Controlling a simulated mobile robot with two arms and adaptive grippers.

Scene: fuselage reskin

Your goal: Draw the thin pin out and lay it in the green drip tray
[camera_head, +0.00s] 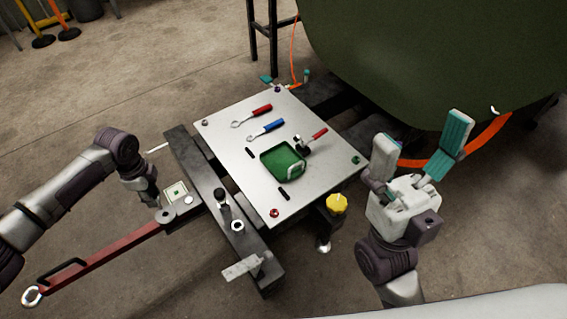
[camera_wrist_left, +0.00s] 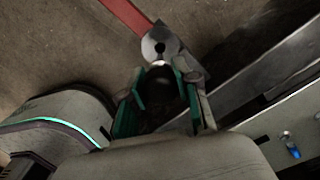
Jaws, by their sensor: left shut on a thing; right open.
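The green drip tray (camera_head: 272,156) lies on the pale plate, with a white loop-shaped thing in it. My left gripper (camera_head: 148,200) is at the grey disc (camera_head: 165,215) at the end of the red bar. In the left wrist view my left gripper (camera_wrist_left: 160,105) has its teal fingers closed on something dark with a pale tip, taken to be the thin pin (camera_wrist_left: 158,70). It is mostly hidden, and I cannot tell whether it is still in the disc (camera_wrist_left: 155,33). My right gripper (camera_head: 420,150) is open and empty, right of the plate.
The pale plate (camera_head: 228,130) also carries red- and blue-handled tools and short black pieces. A dark beam (camera_head: 208,190) with upright posts runs along its left side. A yellow knob (camera_head: 337,203) stands at its front right. A large green body (camera_head: 430,60) fills the upper right.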

